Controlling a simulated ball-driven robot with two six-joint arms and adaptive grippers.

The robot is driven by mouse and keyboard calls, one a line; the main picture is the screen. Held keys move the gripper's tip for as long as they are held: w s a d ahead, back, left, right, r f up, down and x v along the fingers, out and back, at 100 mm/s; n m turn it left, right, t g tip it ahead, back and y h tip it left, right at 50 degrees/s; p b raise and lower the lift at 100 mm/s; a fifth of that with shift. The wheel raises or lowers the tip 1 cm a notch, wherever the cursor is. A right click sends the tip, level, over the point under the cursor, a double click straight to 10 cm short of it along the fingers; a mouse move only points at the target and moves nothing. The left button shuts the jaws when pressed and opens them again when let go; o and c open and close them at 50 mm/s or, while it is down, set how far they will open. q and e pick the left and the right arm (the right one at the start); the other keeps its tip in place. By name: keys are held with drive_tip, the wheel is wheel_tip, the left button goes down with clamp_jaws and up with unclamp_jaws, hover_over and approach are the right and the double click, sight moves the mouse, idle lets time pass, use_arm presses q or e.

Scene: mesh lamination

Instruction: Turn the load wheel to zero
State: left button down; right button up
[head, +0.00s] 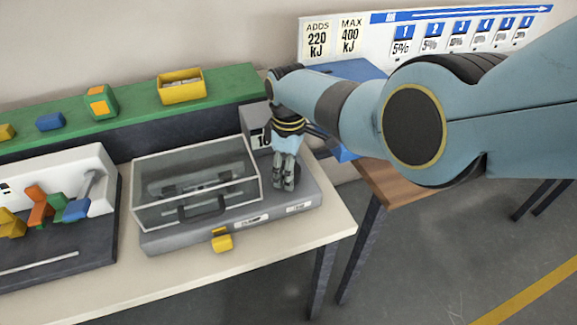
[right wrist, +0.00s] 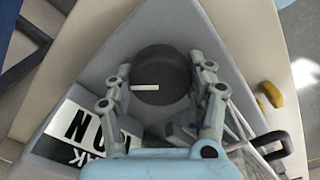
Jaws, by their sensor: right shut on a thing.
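The load wheel (right wrist: 165,62) is a dark round knob with a white line mark, seen from above in the right wrist view. The mark runs roughly left-right in that view. My right gripper (right wrist: 161,76) has a finger on each side of the wheel and is shut on it. In the head view my right gripper (head: 285,184) points down at the right end of a grey machine (head: 275,217), beside its clear-lidded box (head: 178,217). The wheel is hidden behind the fingers there. My left gripper is not in view.
A white label (right wrist: 92,128) with black print lies beside the wheel. A yellow handle (head: 222,242) sticks out of the machine's front. A dark fixture (head: 75,255) with coloured parts stands left. A green shelf (head: 135,107) runs behind. The table's front right corner is clear.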

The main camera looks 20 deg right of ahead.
drive_tip(key=n, duration=0.3)
drive_tip(key=shift+w+r+n, duration=0.1)
drive_tip(key=shift+r+n, duration=0.05)
drive_tip(key=shift+n, duration=0.15)
drive_tip(key=shift+n+p, duration=0.4)
drive_tip(key=shift+n, duration=1.6)
drive_tip(key=o, duration=1.2)
drive_tip(key=shift+c, duration=0.2)
wheel_tip(320, 180, up, 12)
